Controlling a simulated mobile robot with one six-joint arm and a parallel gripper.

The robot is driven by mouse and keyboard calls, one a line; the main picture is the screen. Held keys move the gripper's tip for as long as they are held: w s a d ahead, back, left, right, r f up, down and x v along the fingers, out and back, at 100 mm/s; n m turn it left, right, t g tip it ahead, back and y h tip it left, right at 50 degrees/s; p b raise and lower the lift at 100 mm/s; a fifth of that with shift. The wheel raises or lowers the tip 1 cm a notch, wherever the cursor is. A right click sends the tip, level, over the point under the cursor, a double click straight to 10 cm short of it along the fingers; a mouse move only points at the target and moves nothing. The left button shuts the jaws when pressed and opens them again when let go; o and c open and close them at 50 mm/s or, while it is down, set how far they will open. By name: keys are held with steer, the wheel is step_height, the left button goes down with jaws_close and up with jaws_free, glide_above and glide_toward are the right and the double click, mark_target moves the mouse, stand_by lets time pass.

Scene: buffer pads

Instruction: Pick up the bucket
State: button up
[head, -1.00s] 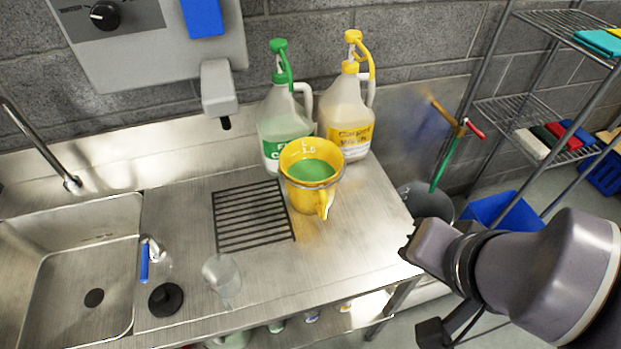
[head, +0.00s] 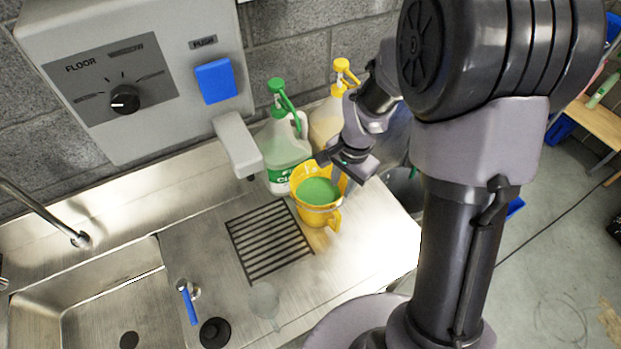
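The yellow bucket (head: 313,215) stands upright on the steel counter, at the right edge of the black drain grate. It has a handle on its front right side and green contents showing inside. My gripper (head: 345,165) is over the back right part of its rim, pointing down and to the left. The gripper covers part of the rim. I cannot tell whether it touches the bucket, or whether its fingers are open or shut.
Jugs with a green pump (head: 285,140) and a yellow pump (head: 328,115) stand close behind the bucket. A dispenser spout (head: 238,145) hangs behind left. A clear cup (head: 265,300) and the sink (head: 60,290) are at front left. A dark grey container (head: 404,187) stands beyond the counter.

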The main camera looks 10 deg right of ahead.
mark_target(336, 205)
steer(key=f, duration=0.4)
steer(key=f+b, duration=0.1)
steer(key=f, duration=0.3)
steer(key=w+f+b, duration=0.1)
steer(key=f, duration=0.3)
steer(key=shift+a, duration=0.35)
steer(key=shift+r, duration=0.15)
jaws_close()
stand_by(0.4)
